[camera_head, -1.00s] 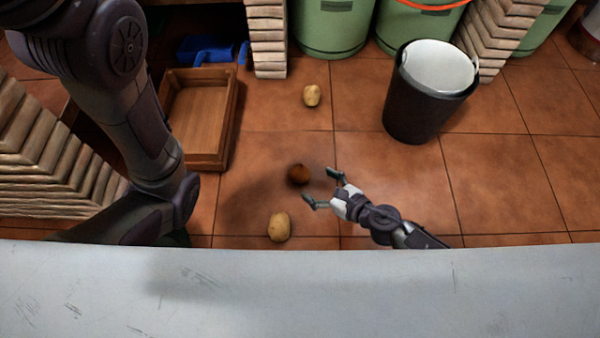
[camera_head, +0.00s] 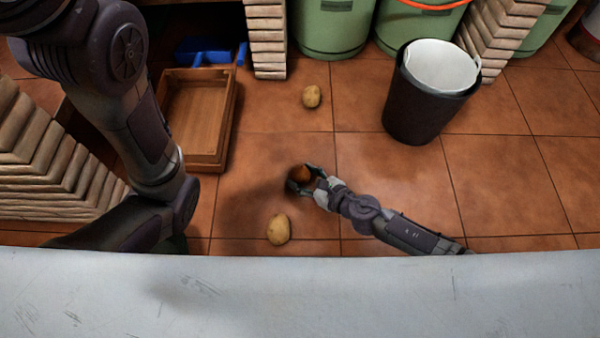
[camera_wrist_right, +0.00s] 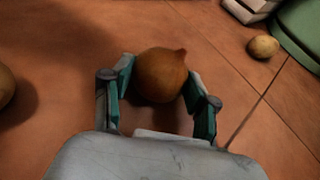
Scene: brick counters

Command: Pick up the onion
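The onion (camera_head: 301,173) is round and orange-brown, on or just over the tiled floor; I cannot tell whether it is clear of the tiles. In the right wrist view the onion (camera_wrist_right: 161,75) sits between the fingers with its pointed tip to the right. My right gripper (camera_head: 302,178) reaches in from the lower right, one finger on each side of the onion. In the wrist view my right gripper (camera_wrist_right: 160,84) has its teal pads against the onion's sides, with no clear gap. My left arm crosses the left side; its gripper is not visible.
One potato (camera_head: 279,229) lies close below the onion, another (camera_head: 311,97) farther back. A wooden crate (camera_head: 227,125) stands to the left, a black bin (camera_head: 414,115) to the right. Green cylinders (camera_head: 333,30) and brick pillars (camera_head: 267,40) line the back. A grey surface (camera_head: 300,290) fills the front.

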